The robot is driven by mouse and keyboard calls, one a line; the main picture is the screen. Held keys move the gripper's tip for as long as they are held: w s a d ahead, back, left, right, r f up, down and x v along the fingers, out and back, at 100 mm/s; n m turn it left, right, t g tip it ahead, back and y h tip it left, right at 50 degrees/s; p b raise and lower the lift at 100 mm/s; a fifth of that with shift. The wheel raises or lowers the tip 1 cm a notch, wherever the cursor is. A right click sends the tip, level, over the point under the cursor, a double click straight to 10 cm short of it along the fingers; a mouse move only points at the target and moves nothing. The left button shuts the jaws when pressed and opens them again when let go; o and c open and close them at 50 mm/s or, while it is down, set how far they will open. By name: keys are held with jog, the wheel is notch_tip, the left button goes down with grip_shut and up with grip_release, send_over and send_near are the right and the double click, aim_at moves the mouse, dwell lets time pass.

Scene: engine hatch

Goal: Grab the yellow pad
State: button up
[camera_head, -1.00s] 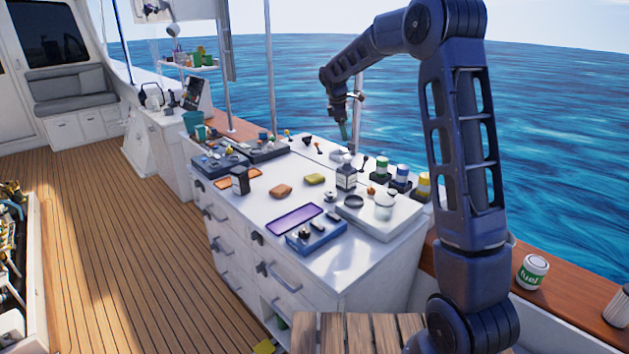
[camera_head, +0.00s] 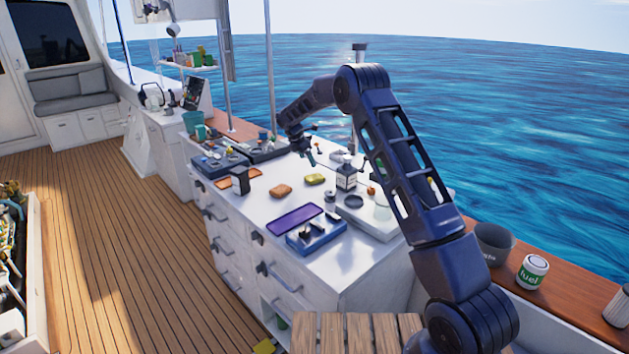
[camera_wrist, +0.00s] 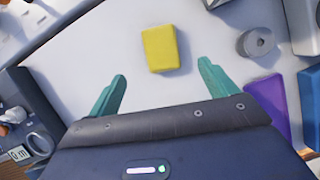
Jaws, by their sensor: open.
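The yellow pad (camera_head: 315,179) lies flat on the white counter top (camera_head: 262,212), to the right of an orange-brown pad (camera_head: 281,191). In the wrist view the yellow pad (camera_wrist: 160,48) is a small block on the white surface, ahead of the fingertips and roughly between their lines. My gripper (camera_head: 309,157) is above the counter, just behind the yellow pad in the head view. Its two green fingers (camera_wrist: 162,68) are spread apart with nothing between them. The pad is fully visible in the wrist view.
A dark bottle (camera_head: 346,177) stands right of the pad. A purple tray (camera_head: 294,219) and a blue box (camera_head: 316,234) lie nearer the front. A grey round item (camera_wrist: 256,42) is right of the pad in the wrist view.

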send_over(314, 176)
jog(key=s+a, duration=0.1)
jog(key=a, duration=0.1)
notch_tip(314, 176, down, 5)
jog(key=shift+d+r, duration=0.15)
jog(key=shift+x, duration=2.6)
jog(key=shift+s, duration=0.2)
jog(key=shift+c, duration=0.3)
jog(key=c, duration=1)
